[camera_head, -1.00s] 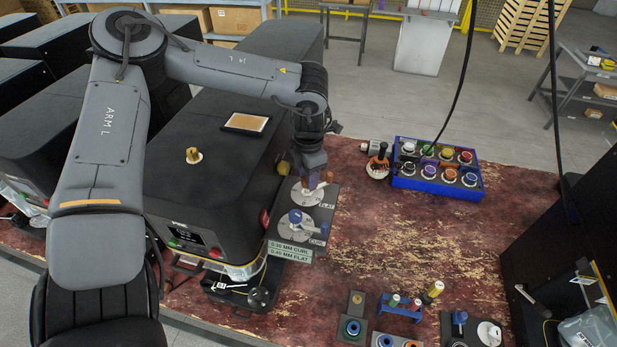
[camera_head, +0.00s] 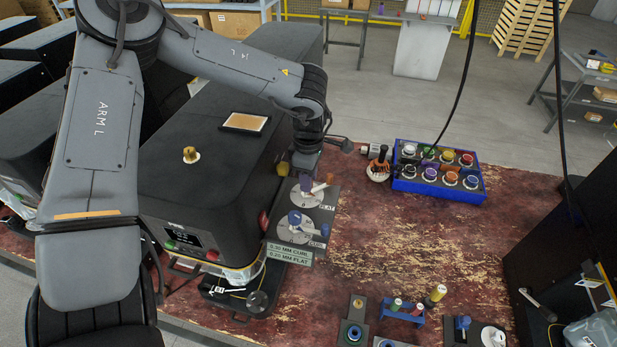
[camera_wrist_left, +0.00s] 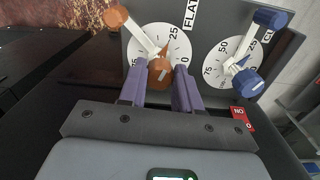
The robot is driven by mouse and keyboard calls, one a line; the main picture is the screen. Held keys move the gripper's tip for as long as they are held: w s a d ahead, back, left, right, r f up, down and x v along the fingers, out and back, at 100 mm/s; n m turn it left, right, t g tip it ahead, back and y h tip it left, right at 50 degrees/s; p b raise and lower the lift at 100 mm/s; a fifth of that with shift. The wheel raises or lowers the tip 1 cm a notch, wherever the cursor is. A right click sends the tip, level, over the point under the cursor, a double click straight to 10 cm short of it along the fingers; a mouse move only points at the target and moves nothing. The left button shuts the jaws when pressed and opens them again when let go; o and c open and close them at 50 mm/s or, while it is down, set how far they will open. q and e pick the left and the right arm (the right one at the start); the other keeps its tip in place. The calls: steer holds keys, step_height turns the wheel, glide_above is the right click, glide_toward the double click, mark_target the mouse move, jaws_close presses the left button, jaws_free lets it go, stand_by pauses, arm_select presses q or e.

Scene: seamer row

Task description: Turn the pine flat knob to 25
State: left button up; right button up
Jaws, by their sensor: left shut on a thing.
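The pine flat knob, orange-brown with a pale bar, shows in the left wrist view (camera_wrist_left: 160,70) on the round white dial (camera_wrist_left: 177,43) marked FLAT. My left gripper (camera_wrist_left: 160,88) has its purple fingers either side of the knob's near end and is shut on it. The bar's other orange end (camera_wrist_left: 115,17) points up and left. In the head view my left gripper (camera_head: 305,183) hangs over the flat dial (camera_head: 308,206), partly hiding the knob (camera_head: 329,178). The 25 mark shows in the wrist view; the knob's exact reading is unclear. My right gripper is not in view.
A blue-handled knob (camera_head: 296,217) on the CURL dial sits close beside the flat one. The black seamer body (camera_head: 215,165) stands to the left.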

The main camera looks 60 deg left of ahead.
arm_select(q)
steer(key=shift+m, duration=0.3)
stand_by(0.4)
steer(key=o, duration=1.1)
steer(key=shift+c, duration=0.2)
step_height(320, 180, up, 11)
steer(key=shift+b, duration=0.4)
